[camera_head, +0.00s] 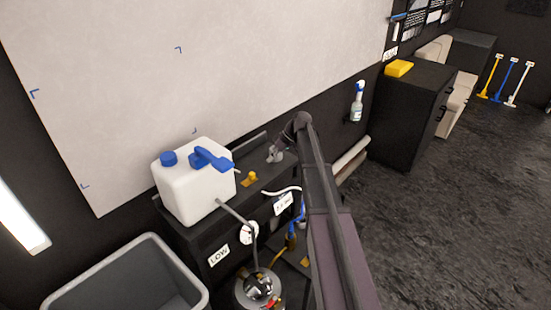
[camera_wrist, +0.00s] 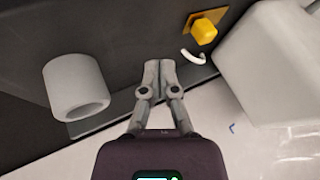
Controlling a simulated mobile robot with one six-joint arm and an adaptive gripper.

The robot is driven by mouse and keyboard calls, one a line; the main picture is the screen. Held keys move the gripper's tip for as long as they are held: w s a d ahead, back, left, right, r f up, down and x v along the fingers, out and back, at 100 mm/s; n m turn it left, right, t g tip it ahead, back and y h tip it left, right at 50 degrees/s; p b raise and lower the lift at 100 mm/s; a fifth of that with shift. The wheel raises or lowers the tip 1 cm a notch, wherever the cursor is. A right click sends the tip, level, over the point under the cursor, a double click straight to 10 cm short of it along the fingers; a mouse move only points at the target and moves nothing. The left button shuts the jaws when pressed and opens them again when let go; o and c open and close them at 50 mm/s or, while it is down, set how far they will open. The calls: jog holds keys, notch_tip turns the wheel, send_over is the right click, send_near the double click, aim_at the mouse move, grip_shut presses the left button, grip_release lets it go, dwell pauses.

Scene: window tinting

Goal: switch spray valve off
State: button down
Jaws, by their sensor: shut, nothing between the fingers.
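A yellow knob on a flat yellow plate sits on the dark bench top; I take this knob (camera_head: 250,177) to be the spray valve. It also shows in the wrist view (camera_wrist: 205,30), upper right of the fingers. My gripper (camera_head: 275,154) is shut and empty over the bench, near the white wall panel. In the wrist view its fingertips (camera_wrist: 159,68) are together, pointing at the dark bench, apart from the knob. Whether the knob is on or off I cannot tell.
A white jug (camera_head: 190,200) with a blue cap and blue spray handle stands left of the knob. A grey bin (camera_head: 75,280) is at lower left. A white cylinder (camera_wrist: 75,85) is left of my fingers. A spray bottle (camera_head: 357,102) hangs on the wall. Open floor lies right.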

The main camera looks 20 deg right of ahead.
aim_at(252, 174)
jog(key=b+x, duration=0.2)
jog(key=x, duration=0.1)
jog(key=shift+a+f+b, duration=0.1)
jog(key=shift+f+b, duration=0.2)
jog(key=shift+f, duration=0.05)
jog(key=shift+s+a+r, duration=0.1)
jog(key=shift+s+a, duration=0.3)
jog(key=shift+a, duration=0.2)
jog(key=shift+s+a+r, duration=0.1)
jog(key=shift+s+a, duration=0.25)
jog(key=shift+a, duration=0.3)
jog(key=shift+s+a+f, duration=0.1)
jog(key=shift+s+a, duration=0.15)
jog(key=shift+a, duration=0.25)
jog(key=shift+s+a, duration=0.5)
jog(key=shift+a, duration=0.25)
jog(key=shift+s+a, duration=0.45)
jog(key=shift+a, duration=0.35)
jog(key=shift+w+d, duration=0.1)
